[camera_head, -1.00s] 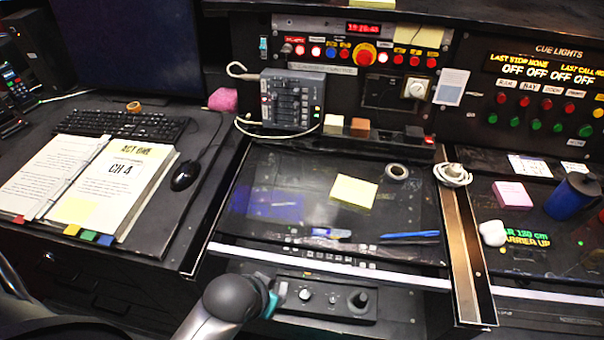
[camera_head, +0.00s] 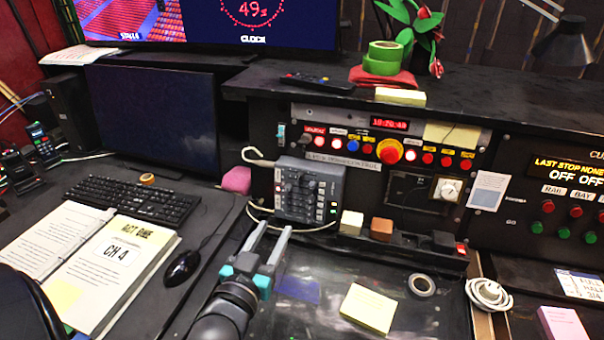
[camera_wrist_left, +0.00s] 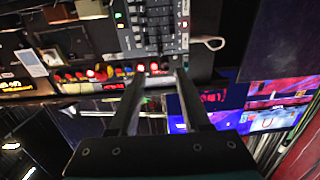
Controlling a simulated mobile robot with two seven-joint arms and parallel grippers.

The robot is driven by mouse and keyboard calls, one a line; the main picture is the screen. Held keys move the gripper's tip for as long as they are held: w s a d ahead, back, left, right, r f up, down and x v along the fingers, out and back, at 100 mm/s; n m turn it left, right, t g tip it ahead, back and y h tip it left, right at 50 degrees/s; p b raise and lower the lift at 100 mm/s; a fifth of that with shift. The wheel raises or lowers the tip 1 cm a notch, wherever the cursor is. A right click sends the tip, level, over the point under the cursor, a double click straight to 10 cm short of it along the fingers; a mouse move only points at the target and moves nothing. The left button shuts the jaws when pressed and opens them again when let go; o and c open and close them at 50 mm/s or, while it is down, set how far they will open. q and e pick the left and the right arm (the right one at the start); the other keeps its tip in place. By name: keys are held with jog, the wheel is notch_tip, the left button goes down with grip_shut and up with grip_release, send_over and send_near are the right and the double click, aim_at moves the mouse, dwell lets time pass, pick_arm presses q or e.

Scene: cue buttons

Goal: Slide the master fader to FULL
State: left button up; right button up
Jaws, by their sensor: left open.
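A small grey fader box (camera_head: 309,190) with knobs and sliders stands against the console panel. Which of its sliders is the master fader is too small to tell. My left gripper (camera_head: 275,228) is open and empty, in front of and below the box, with its two fingers pointing toward it. In the left wrist view the box (camera_wrist_left: 153,27) appears beyond the open fingertips (camera_wrist_left: 160,72), apart from them. My right gripper is not in view.
A yellow notepad (camera_head: 368,308) lies on the desk.

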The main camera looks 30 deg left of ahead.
pick_arm(q)
send_near(299, 178)
jog(key=shift+t, duration=0.4)
jog(key=x, duration=0.8)
jog(key=shift+w+a+f, duration=0.15)
jog(key=shift+f, duration=0.15)
grip_shut()
dwell(1.1)
